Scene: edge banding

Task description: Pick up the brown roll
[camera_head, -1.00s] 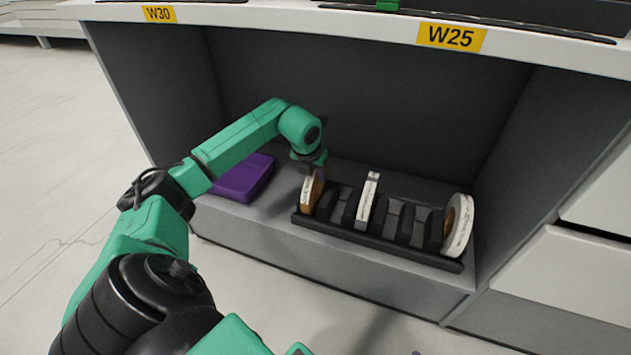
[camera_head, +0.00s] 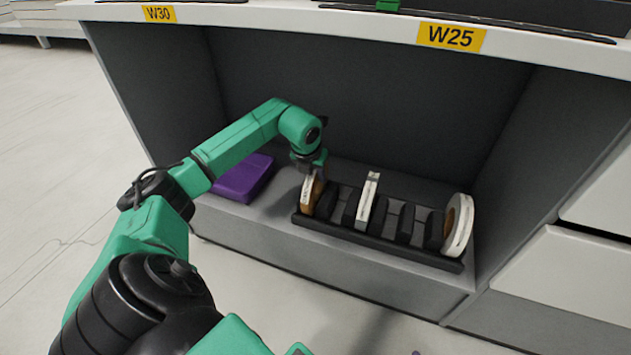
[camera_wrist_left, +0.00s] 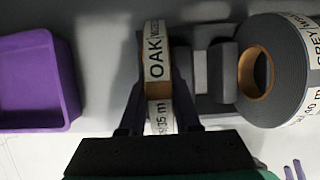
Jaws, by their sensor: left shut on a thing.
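The brown roll (camera_head: 308,192) stands upright in the leftmost slot of a dark rack (camera_head: 378,240) on the shelf floor. Its pale rim label reads OAK in the left wrist view (camera_wrist_left: 155,62). My left gripper (camera_head: 312,172) is above it, pointing down, with its fingers on either side of the roll; they are shut on it, as the left wrist view (camera_wrist_left: 158,108) also shows. The roll still sits at the rack, and any gap beneath it cannot be told.
A white-rimmed roll (camera_head: 367,200) stands mid-rack and another roll (camera_head: 460,226) at the right end. The grey roll (camera_wrist_left: 290,70) is close beside in the wrist view. A purple bin (camera_head: 242,180) lies left. Shelf walls and the overhanging top enclose the bay.

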